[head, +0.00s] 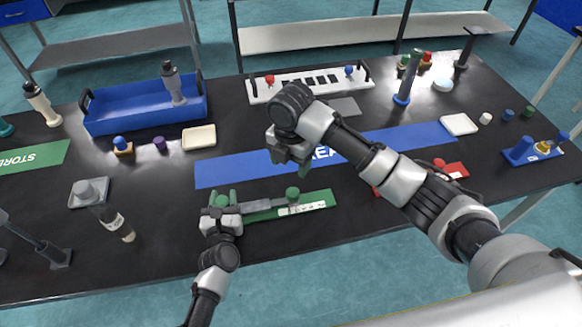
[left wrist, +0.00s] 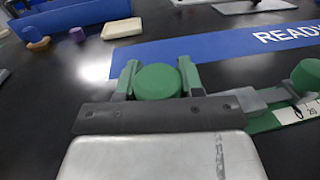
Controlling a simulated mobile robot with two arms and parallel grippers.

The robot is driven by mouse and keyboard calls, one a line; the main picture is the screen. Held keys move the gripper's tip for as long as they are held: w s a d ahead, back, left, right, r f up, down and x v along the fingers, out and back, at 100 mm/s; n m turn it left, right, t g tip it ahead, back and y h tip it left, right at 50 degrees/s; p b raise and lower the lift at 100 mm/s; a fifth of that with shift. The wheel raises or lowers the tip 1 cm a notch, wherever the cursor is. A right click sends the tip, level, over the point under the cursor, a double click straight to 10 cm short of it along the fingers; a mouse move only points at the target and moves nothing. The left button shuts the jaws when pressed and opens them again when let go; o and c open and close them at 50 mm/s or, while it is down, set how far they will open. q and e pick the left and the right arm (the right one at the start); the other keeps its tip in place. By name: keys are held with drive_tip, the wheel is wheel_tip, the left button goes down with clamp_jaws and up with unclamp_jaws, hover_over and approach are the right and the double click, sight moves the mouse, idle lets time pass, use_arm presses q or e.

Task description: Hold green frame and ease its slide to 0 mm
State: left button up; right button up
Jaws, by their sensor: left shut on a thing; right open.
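The green frame (head: 326,197) lies flat near the table's front edge, with a white scale strip (head: 309,207) at its right end. A grey slide bar (head: 257,205) runs along it, and a green slide knob (head: 293,193) stands right of the frame's middle. My left gripper (head: 222,199) is shut on the round green knob (left wrist: 158,82) at the frame's left end, one finger on each side. In the left wrist view the slide knob (left wrist: 309,76) and scale (left wrist: 300,113) are cut by the right edge; the slide's reading is unclear. My right gripper (head: 287,158) is open and empty above the blue strip, behind the frame.
The blue READY strip (head: 225,172) lies behind the frame. A cream tray (head: 199,137) and blue bin (head: 143,119) stand at the back left. A dark-and-white cylinder (head: 118,224) lies left of my left gripper. A red piece (head: 451,170) lies to the right, beside my right arm.

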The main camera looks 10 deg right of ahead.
use_arm(q)
drive_tip(key=o, duration=1.1)
drive_tip(key=shift+o, duration=0.2)
